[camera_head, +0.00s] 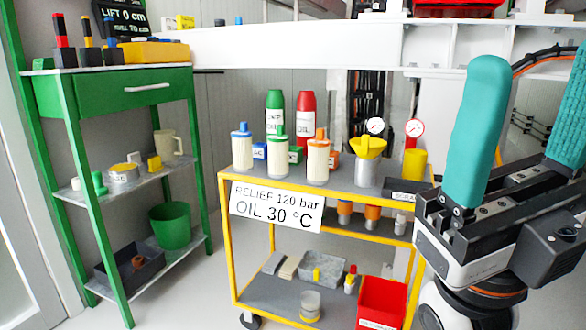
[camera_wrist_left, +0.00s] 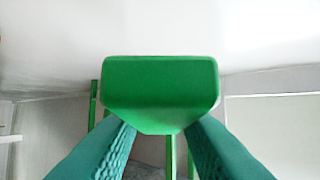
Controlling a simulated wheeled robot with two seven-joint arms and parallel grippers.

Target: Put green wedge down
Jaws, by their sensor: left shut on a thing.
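The green wedge (camera_wrist_left: 160,92) fills the middle of the left wrist view. It is a green block with a broad flat face and a narrower, cut lower edge. My left gripper (camera_wrist_left: 160,132) is shut on its lower part, one teal finger on each side. The left gripper and the wedge are not in the head view. My right gripper (camera_head: 530,80) stands at the right of the head view with its teal fingers pointing up, apart and empty. Its far finger is cut off by the frame edge.
A green shelf rack (camera_head: 75,140) with a drawer stands at the left. A yellow-framed trolley (camera_head: 235,255) with canisters and gauges stands in the middle, a red bin (camera_head: 382,302) low on it. Floor shows between them. Green posts (camera_wrist_left: 93,100) show behind the wedge.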

